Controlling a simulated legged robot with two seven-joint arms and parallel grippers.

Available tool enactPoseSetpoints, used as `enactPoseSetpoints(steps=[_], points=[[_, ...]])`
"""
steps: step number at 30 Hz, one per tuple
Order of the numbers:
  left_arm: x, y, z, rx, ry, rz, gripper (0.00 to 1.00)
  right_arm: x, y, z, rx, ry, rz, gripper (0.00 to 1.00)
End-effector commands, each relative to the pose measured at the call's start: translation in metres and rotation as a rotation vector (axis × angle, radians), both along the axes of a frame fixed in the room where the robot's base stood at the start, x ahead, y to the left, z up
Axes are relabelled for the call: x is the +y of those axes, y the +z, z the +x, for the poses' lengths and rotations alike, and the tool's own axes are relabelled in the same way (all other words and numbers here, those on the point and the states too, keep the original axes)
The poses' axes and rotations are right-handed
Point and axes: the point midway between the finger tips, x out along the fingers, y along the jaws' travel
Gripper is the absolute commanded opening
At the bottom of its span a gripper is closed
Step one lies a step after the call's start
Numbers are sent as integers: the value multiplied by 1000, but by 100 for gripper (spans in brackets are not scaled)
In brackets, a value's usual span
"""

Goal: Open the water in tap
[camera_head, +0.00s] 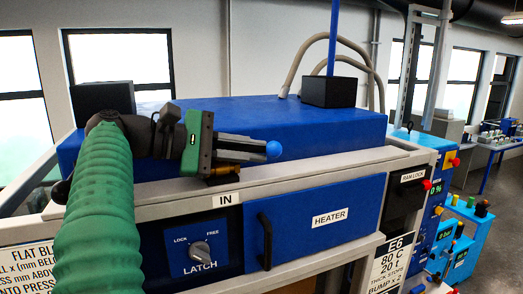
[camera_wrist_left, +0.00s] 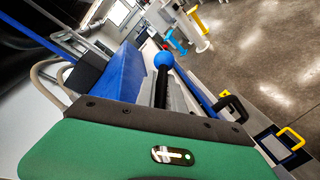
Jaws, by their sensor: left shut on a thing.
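The water in tap has a brass body (camera_head: 222,173) on the grey ledge, just above the white IN label (camera_head: 228,200). Its lever ends in a blue ball (camera_head: 273,149), which points right in the head view. In the wrist view the blue ball (camera_wrist_left: 163,60) sits at the end of the black lever rod (camera_wrist_left: 160,90). My left gripper (camera_head: 242,148) is shut on the lever, with the ball sticking out past the fingertips. The fingers hide much of the lever and the top of the tap. My right gripper is not in view.
A long blue bath cover (camera_head: 330,122) lies behind the tap, with a black block (camera_head: 328,92) on it. Below are the LATCH knob (camera_head: 200,251) and the HEATER drawer (camera_head: 330,212) with a black handle (camera_head: 265,240). Space above the ledge to the right looks clear.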

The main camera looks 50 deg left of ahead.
Motion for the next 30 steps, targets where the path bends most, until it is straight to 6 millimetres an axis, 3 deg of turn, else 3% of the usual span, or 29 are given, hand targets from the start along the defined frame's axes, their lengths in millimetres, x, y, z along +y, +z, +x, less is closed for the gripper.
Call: enactPoseSetpoints(steps=[4,5,10,24,28,30], points=[[-3,6,0,-15,-3,0,0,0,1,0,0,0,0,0],[-3,6,0,-15,-3,0,14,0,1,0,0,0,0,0],[-3,6,0,-14,-4,-1,34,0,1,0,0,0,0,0],[4,3,1,-10,0,-5,34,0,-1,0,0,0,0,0],[4,16,1,-13,1,0,34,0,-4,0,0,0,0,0],[3,32,1,-14,0,2,34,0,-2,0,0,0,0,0]])
